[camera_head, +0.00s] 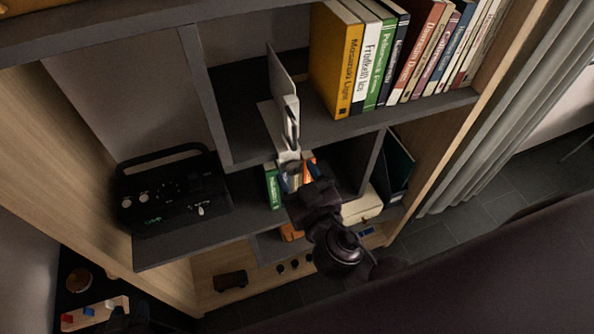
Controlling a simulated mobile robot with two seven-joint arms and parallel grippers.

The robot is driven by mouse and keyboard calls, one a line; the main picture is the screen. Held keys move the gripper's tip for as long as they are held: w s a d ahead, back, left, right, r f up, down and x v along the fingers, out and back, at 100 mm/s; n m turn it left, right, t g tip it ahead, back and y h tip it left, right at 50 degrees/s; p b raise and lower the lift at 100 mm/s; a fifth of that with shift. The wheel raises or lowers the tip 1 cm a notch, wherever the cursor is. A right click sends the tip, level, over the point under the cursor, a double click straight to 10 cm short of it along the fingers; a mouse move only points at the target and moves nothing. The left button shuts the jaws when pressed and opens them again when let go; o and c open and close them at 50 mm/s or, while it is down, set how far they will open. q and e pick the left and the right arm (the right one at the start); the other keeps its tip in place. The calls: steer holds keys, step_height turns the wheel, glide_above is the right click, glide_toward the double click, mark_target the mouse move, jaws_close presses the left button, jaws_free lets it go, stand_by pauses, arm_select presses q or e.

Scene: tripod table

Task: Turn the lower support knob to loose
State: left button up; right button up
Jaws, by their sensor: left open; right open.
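A black stand head (317,195), which looks like the top of a tripod, is near the middle of the head view. It carries a light clamp-like bracket (288,157) with a thin grey panel (281,78) seen nearly edge-on. Below is a rounded black joint (338,248) with small parts sticking out at its sides. These dark parts blend together, so I cannot tell which one is the lower support knob or how it is set. The stand's lower part is hidden.
A large dark surface (480,275) fills the lower right. Behind the stand is a shelf unit (215,95) with a row of books (385,55), a black radio-like device (170,188) and a small cream box (362,205). A grey curtain (510,110) hangs at right, above tiled floor.

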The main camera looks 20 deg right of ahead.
steer(key=shift+w, duration=0.3)
arm_select(q)
steer(key=shift+s, duration=0.15)
arm_select(e)
steer(key=c, duration=0.9)
arm_select(q)
steer(key=shift+s, duration=0.1)
